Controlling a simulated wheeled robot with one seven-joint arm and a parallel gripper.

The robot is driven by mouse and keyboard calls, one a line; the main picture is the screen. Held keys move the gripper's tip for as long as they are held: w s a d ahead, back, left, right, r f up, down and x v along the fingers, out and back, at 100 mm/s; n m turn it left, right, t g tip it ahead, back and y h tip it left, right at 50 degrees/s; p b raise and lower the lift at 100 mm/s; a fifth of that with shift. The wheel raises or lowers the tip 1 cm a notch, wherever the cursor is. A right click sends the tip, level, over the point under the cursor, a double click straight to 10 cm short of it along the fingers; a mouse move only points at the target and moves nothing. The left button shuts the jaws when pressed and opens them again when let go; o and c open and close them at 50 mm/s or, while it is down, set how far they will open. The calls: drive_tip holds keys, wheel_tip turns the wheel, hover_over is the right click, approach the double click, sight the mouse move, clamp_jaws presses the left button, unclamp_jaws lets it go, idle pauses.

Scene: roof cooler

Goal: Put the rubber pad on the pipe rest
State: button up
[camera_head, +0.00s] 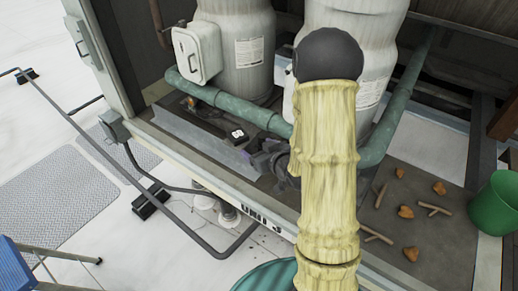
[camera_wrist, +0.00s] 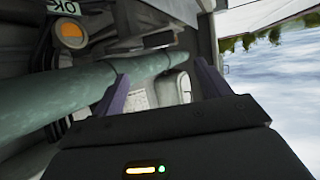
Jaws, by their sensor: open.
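My gripper (camera_head: 264,158) is open beside the lower run of the green pipe, partly hidden by my arm. In the wrist view, its two purple-grey fingers (camera_wrist: 161,72) are apart, and I see nothing held between them. The green pipe (camera_wrist: 65,95) crosses behind them. A dark flat piece with a white mark (camera_head: 237,134) lies near the pipe, left of my gripper; I cannot tell whether it is the rubber pad. I cannot clearly make out the pipe rest. The green pipe (camera_head: 245,113) runs along the front of the grey tanks.
Grey tanks (camera_head: 237,45) with a white box (camera_head: 197,54) stand behind the pipe. A green bucket (camera_head: 495,202) stands at right, near sticks and orange-brown lumps (camera_head: 406,212) on the deck. A grey handrail (camera_head: 95,155) and blue ladder (camera_head: 14,270) are at left.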

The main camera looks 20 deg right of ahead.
drive_tip(key=s+a+r+m+g+h, duration=0.1)
drive_tip(key=s+a+r+g, duration=0.1)
drive_tip(key=s+g, duration=0.3)
drive_tip(key=s+a+r+m+g+h, duration=0.1)
drive_tip(key=s+g, duration=0.4)
drive_tip(key=s, duration=0.7)
drive_tip(key=shift+s+a+r+m+h, duration=0.3)
drive_tip(key=shift+a+r+h, duration=0.2)
drive_tip(key=shift+a+r, duration=0.3)
